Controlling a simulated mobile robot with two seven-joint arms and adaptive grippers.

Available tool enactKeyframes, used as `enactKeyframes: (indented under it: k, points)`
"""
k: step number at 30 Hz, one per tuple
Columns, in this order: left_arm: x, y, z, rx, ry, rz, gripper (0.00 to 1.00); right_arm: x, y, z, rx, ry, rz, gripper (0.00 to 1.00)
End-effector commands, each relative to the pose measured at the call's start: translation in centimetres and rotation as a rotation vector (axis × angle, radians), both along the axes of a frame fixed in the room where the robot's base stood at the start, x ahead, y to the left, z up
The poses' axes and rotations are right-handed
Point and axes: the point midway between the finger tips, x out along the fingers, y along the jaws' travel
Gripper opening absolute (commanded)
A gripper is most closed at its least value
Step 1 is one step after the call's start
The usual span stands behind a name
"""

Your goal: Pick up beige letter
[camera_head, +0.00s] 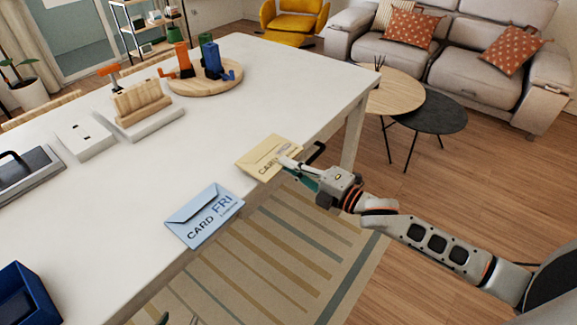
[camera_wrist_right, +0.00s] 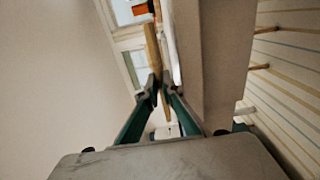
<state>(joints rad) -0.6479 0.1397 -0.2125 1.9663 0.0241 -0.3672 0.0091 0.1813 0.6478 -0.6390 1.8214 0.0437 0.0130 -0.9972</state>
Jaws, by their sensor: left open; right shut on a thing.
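The beige letter (camera_head: 259,157), an envelope with "CARD" printed on it, is at the near right edge of the white table; whether it is clear of the top cannot be told. My right gripper (camera_head: 290,165) is shut on its right side and covers part of its print. In the right wrist view, the fingers (camera_wrist_right: 160,88) close on the thin tan edge of the letter (camera_wrist_right: 153,48). My left gripper (camera_head: 178,320) shows only as small tips at the bottom of the head view, open and apart from the letter.
A blue letter (camera_head: 205,215) reading "CARD FRI" lies at the edge of the white table (camera_head: 120,205). A wooden rack (camera_head: 140,100), a white plate with slots (camera_head: 86,138), a dark tray (camera_head: 25,172) and a blue box (camera_head: 25,295) stand leftward. A round board (camera_head: 200,78) bears coloured items.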

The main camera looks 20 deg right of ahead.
Motion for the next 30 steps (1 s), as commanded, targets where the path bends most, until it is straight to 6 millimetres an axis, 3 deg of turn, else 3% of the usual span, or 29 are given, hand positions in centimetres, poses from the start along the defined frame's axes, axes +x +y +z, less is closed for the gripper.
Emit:
enactKeyframes:
  k: [8,20,30]
  points:
    - [0.0,0.0,0.3,0.001,0.002,0.0,0.45,-0.6,-0.5,0.1,-0.003,0.002,-0.001,0.0]
    - [-0.3,0.1,2.6,0.002,0.01,0.0,0.45,-4.7,-3.6,2.0,-0.002,0.003,0.0,0.0]
    - [-0.2,0.0,3.4,0.001,0.006,0.0,0.45,-8.2,-6.3,3.2,-0.002,0.004,0.0,0.0]
